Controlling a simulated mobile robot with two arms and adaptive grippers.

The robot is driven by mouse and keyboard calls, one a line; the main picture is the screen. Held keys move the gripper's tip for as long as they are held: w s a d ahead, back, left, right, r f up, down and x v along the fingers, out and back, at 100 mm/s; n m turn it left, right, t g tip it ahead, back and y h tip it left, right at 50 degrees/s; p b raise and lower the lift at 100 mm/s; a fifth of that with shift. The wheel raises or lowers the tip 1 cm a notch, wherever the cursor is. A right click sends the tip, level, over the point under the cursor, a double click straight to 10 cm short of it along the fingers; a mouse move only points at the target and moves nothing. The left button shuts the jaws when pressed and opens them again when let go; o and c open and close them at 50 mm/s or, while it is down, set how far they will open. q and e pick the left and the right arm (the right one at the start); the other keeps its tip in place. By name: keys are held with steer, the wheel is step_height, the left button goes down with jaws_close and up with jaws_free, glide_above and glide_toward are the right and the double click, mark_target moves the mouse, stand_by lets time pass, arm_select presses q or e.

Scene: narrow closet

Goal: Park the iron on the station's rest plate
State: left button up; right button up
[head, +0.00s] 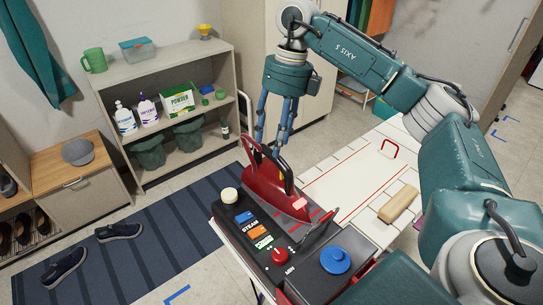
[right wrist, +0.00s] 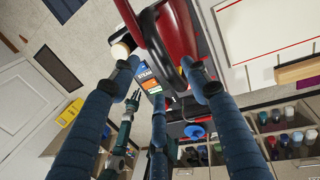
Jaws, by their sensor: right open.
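The red iron (head: 259,188) with a dark handle is over the back part of the dark steam station (head: 232,217), its underside close to or on the top. I cannot tell whether it sits flat on the rest plate, which it mostly covers. My right gripper (head: 272,147) points down at the iron's handle, fingers open. In the right wrist view its blue fingers (right wrist: 165,95) spread around the dark handle (right wrist: 168,62), with the red body (right wrist: 183,28) behind. I cannot tell whether a finger touches it.
The station carries a blue knob (head: 335,260), a red knob (head: 279,254) and a cream knob (head: 229,195). A white board (head: 350,185) with a wooden block (head: 398,204) lies to the right. A shelf (head: 120,75) stands behind left. My right arm crosses the right side.

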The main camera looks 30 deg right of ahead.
steer(key=v, duration=0.6)
stand_by(0.5)
